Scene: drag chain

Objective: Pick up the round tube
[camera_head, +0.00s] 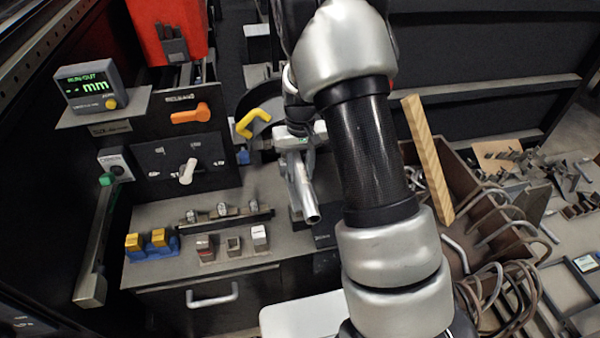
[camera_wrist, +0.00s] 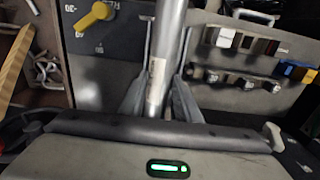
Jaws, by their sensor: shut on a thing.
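The round tube (camera_head: 306,197) is a grey metal pipe with an open end. In the head view it slants down from my gripper (camera_head: 299,170), its open end above the front of the grey bench. In the wrist view the tube (camera_wrist: 160,75) runs up the middle between the two fingers of my gripper (camera_wrist: 161,95), with a small label on its side. My gripper is shut on it. The tube's other end is hidden by the gripper body. I cannot tell how far the tube is above the bench.
Below and left, the bench (camera_head: 175,212) bears small blocks (camera_head: 232,243), a blue holder (camera_head: 150,247) and a rail (camera_head: 225,217). A control panel with a run-out display (camera_head: 88,85) stands behind.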

